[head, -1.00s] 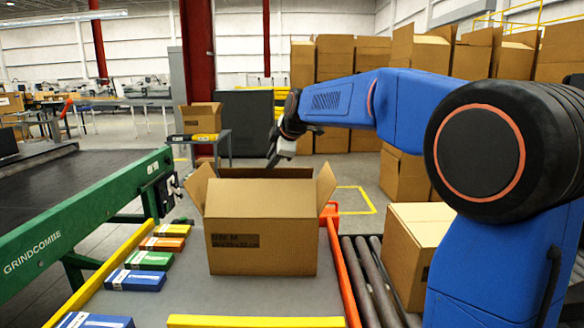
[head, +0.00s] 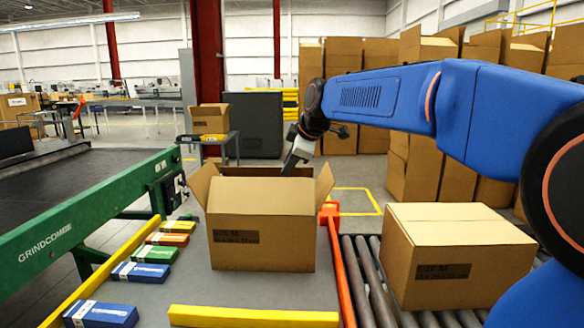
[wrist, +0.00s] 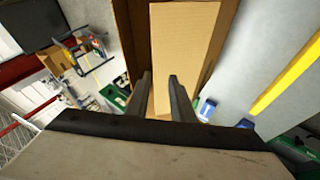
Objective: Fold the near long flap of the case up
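The case (head: 262,240) is an open brown carton marked with a size M label, upright on the grey table. A lighter tan panel, which looks like its near long flap (head: 262,195), rises from the front top edge; its exact tilt is hard to tell. The left short flap (head: 202,184) and right short flap (head: 324,184) stand outward. My gripper (head: 292,162) is at the case's far side, its tips low behind the tan panel's top edge. In the wrist view my gripper (wrist: 158,82) has its fingers apart with nothing gripped, over a tan panel (wrist: 185,50) between darker walls.
A closed carton (head: 445,262) sits on the rollers at right, beyond an orange rail (head: 340,265). Several small coloured boxes (head: 152,253) lie left of the case. A yellow bar (head: 255,317) crosses the front. A green conveyor (head: 95,215) stands at left.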

